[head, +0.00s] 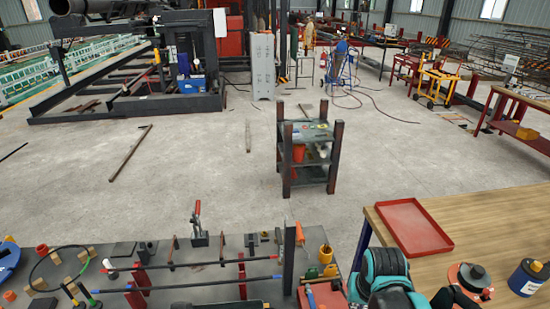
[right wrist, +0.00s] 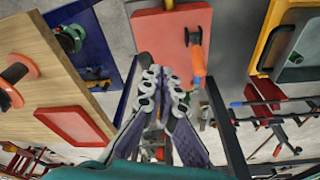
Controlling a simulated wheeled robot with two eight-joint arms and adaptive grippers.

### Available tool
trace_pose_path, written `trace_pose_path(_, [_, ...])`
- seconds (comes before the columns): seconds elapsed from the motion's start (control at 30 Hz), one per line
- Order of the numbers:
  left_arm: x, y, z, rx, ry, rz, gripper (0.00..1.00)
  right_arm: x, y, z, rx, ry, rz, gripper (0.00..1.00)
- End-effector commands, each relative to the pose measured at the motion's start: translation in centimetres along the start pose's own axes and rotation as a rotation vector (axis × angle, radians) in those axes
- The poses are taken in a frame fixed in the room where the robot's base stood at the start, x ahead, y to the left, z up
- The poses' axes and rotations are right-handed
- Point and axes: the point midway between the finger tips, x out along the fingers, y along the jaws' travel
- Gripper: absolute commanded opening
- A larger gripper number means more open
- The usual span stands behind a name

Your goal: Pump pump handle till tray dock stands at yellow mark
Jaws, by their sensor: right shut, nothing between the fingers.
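A red plate (head: 335,295) lies at the bench's right front, cut by the lower picture edge. A lever with an orange grip (right wrist: 199,64) stands on this red plate (right wrist: 160,30) in the right wrist view; it looks like the pump handle. A blue part (head: 310,298) of it shows in the head view. My right gripper (right wrist: 165,80) is shut and empty, apart from the lever in the picture, left of and below it. In the head view my teal right wrist hides its fingers. My left gripper is out of view. I cannot make out the tray dock or yellow mark.
Red-ended bars (head: 195,264) cross the bench leftward. The wooden table (head: 490,235) at right bears a red tray (head: 413,227). A shelf cart (head: 309,155) stands beyond on open floor.

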Motion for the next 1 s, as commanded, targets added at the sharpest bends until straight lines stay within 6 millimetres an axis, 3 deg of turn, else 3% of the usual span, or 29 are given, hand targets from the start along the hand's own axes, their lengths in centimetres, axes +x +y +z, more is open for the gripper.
trace_pose_path(0.1, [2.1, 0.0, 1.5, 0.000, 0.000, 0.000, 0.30, 0.4, -0.5, 2.1, -0.065, 0.127, -0.027, 0.00])
trace_pose_path(0.4, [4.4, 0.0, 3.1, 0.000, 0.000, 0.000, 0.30, 0.9, -1.3, 4.9, -0.182, 0.373, -0.066, 0.00])
trace_pose_path(1.0, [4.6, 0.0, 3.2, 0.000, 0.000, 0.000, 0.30, 0.8, -1.5, 5.2, -0.200, 0.416, -0.071, 0.00])
